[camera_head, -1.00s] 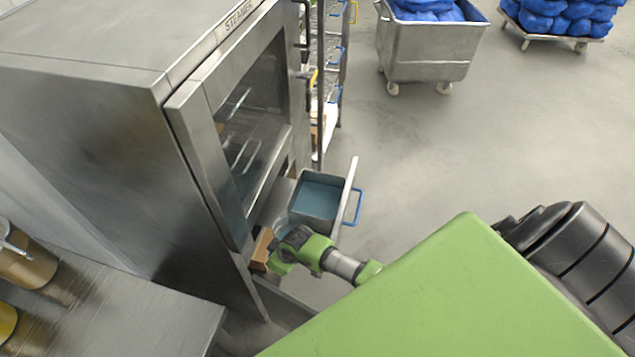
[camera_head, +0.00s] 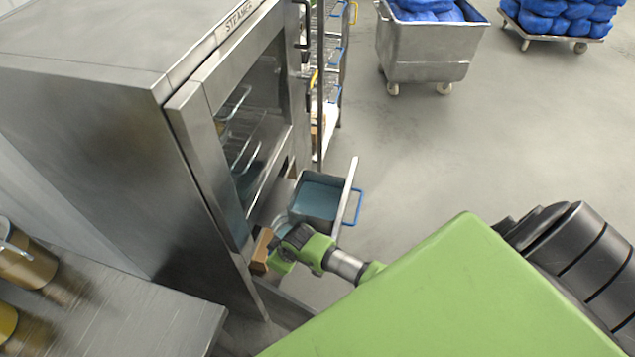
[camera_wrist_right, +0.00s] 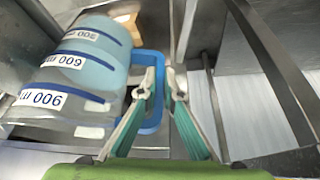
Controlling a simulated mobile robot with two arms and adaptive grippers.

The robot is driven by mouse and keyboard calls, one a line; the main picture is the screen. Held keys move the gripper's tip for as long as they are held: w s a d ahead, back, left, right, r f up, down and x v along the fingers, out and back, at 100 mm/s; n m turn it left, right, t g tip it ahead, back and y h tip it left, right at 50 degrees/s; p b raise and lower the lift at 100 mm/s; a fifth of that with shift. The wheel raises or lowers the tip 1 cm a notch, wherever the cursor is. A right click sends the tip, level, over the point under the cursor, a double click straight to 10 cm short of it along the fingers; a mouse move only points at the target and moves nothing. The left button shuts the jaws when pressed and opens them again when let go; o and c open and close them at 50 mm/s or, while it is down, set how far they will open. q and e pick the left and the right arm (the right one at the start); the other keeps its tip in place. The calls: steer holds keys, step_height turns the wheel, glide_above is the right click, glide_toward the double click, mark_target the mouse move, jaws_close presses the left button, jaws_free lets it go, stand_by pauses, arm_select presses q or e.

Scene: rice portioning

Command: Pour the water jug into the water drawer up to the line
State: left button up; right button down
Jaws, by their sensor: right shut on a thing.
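The water drawer (camera_head: 335,222) is pulled out at the lower front of the steamer and holds blue water; its fill line cannot be made out. My right gripper (camera_head: 283,240) is beside the drawer's near side, its fingers mostly hidden by the wrist. In the right wrist view the gripper (camera_wrist_right: 158,85) is shut on the blue handle of the water jug (camera_wrist_right: 75,75). The jug is clear, with blue bands and ml labels, and blue-tinted water shows in its far part. In the head view only a pale bit of the jug (camera_head: 279,221) shows. Its tilt is unclear. My left gripper is out of view.
The steamer (camera_head: 90,110) stands close to the left of the gripper. A brown block (camera_head: 261,250) is beside the gripper. A steel counter (camera_head: 130,310) is at lower left. A wire rack and a wheeled tub (camera_head: 430,55) stand farther back. Floor right of the drawer is clear.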

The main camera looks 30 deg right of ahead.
steer(key=shift+w+d+r+y, duration=0.1)
steer(key=shift+w+r+y, duration=0.05)
steer(key=shift+r, duration=0.3)
steer(key=shift+w+d+r+y, duration=0.1)
steer(key=shift+r+y, duration=0.05)
steer(key=shift+r, duration=0.3)
steer(key=r+y, duration=0.1)
steer(key=r, duration=0.2)
steer(key=d+r+g+y, duration=0.1)
steer(key=r, duration=0.2)
steer(key=r+y, duration=0.1)
steer(key=r, duration=0.2)
steer(key=shift+w+d+r+m+g, duration=0.15)
steer(key=shift+w+d+m+g, duration=0.15)
steer(key=shift+w+m, duration=0.1)
steer(key=w+d+r+m+g+y+b, duration=0.1)
steer(key=d+r+y+b, duration=0.2)
steer(key=r+y, duration=0.1)
steer(key=shift+w+d+r+g, duration=0.3)
steer(key=shift+w+d+r, duration=0.1)
steer(key=shift+r, duration=0.3)
steer(key=shift+s+b, duration=0.1)
steer(key=shift+b, duration=0.2)
steer(key=shift+d, duration=0.1)
steer(key=shift+r+y, duration=0.2)
steer(key=shift+y, duration=0.1)
steer(key=shift+d, duration=0.15)
